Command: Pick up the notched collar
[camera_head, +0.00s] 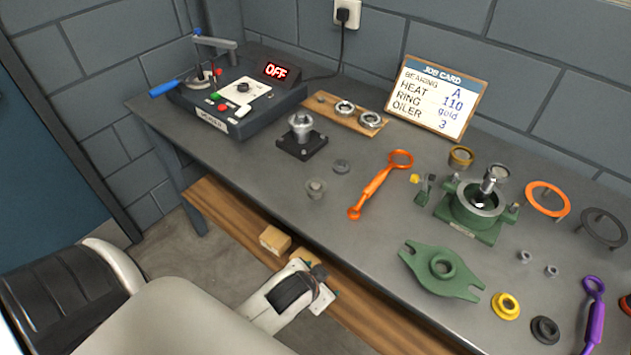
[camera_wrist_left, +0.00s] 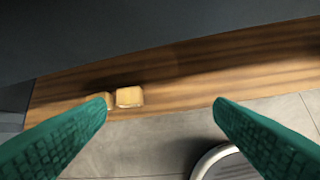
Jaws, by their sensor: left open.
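Two small grey round parts lie on the bench in the head view, a flanged collar (camera_head: 316,188) and a flatter ring (camera_head: 341,166) behind it. A yellow collar (camera_head: 506,305) and a black collar (camera_head: 545,330) lie at the front right. I cannot tell at this size which of them has the notch. My left gripper (camera_head: 322,281) is in front of the bench edge, over the lower shelf, away from these parts. In the left wrist view its teal fingers (camera_wrist_left: 162,99) are spread with nothing between them. My right gripper is not in view.
A green housing (camera_head: 463,224), a green flanged cover (camera_head: 441,271) and an orange wrench-like tool (camera_head: 378,185) stand or lie on the bench. A heater (camera_head: 238,105) reads OFF at the back left. Small blocks (camera_wrist_left: 130,97) sit on the wooden lower shelf (camera_wrist_left: 200,70). The bench's front left is clear.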

